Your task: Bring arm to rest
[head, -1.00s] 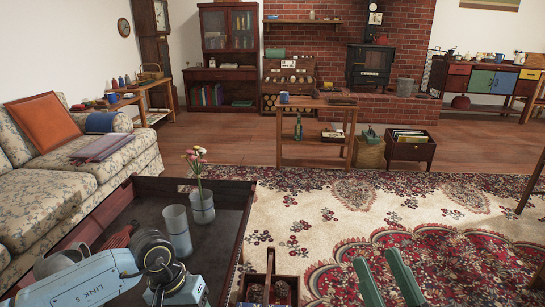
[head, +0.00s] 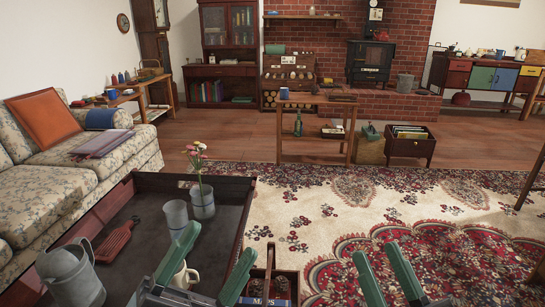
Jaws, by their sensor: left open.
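My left gripper (head: 218,240) is in the lower middle of the head view, over the right front part of a dark tray-like table (head: 146,215). Its two green fingers stand wide apart. A cream mug (head: 181,277) shows behind and beside its left finger; part of it is hidden. I see nothing held. My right gripper (head: 374,254) is at the bottom edge, over the patterned rug (head: 440,215). Its two green fingers are apart with only rug between them.
On the dark table are a grey watering can (head: 70,278), a red slotted tool (head: 116,241), a grey cup (head: 177,217) and a glass with flowers (head: 202,203). A wooden caddy (head: 268,277) stands right of my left gripper.

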